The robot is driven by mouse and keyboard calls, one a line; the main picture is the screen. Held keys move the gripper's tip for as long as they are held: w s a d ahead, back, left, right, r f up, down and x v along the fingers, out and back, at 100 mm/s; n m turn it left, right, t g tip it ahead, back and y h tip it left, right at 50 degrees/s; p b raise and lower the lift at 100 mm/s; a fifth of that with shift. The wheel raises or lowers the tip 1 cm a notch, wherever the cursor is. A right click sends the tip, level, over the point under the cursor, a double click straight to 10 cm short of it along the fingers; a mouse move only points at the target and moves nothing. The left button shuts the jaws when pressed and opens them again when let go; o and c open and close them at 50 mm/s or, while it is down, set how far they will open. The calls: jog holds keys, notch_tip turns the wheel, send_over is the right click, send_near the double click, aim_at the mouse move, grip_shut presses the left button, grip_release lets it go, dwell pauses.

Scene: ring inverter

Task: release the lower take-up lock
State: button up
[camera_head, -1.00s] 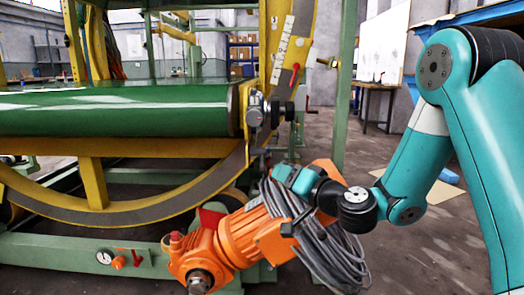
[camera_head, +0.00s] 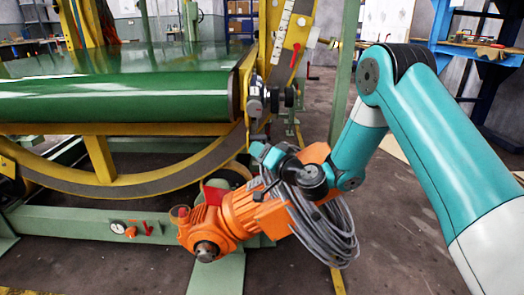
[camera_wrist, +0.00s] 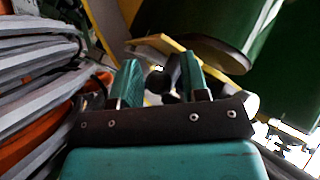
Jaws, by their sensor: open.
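A grey and black take-up fitting (camera_head: 256,106) sits at the right end of the lower green roller (camera_head: 120,108), beside the yellow ring. I cannot tell for certain which part of it is the lower lock. My gripper (camera_head: 258,150) is just below this fitting, above the orange motor. In the wrist view my gripper (camera_wrist: 160,74) has its two teal fingers apart. A dark part (camera_wrist: 157,82) shows between or just beyond them; contact cannot be told. The green roller (camera_wrist: 275,85) is at the right there.
An orange motor (camera_head: 235,215) with a coil of grey cable (camera_head: 325,225) lies close under my wrist. A green post (camera_head: 345,105) stands right of the ring. A red lever (camera_head: 295,55) is on the yellow plate above. A gauge (camera_head: 118,227) is on the lower green beam.

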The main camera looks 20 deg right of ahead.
grip_shut()
jog(key=r+p, duration=0.1)
jog(key=p, duration=0.3)
jog(key=shift+s+r+m+g+p, duration=0.1)
jog(key=shift+r+m+g+p, duration=0.1)
jog(key=shift+m+g+p, duration=0.15)
jog(key=p, duration=0.2)
jog(key=g+p, duration=0.1)
jog(key=p, duration=0.1)
jog(key=shift+s+r+m+h, duration=0.1)
jog(key=shift+r+m+h, duration=0.15)
jog(key=shift+m+h, duration=0.1)
jog(key=shift+f+g+p, duration=0.1)
jog(key=shift+g+p, duration=0.15)
jog(key=shift+p, duration=0.8)
jog(key=shift+f, duration=0.1)
jog(key=shift+f+m, duration=0.1)
jog(key=shift+m, duration=0.2)
grip_release()
jog(key=shift+s+a, duration=0.1)
